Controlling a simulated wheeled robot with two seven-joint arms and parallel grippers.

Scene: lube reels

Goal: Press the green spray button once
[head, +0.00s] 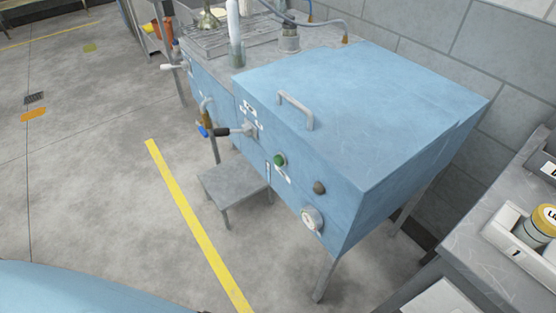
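The green spray button (280,160) is a small round knob on the front face of the blue cabinet (300,185). A white label sits just below it. A black-handled lever (229,132) sticks out of the face to the left of the button. Nothing touches the button. Neither of my grippers is in view.
A grey handle (296,108) stands on the cabinet's top. A small grey step or stand (232,188) is on the floor in front. A grey table (490,255) with a yellow-lidded jar (543,222) is at right. Floor beyond the yellow line (190,217) is mostly clear.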

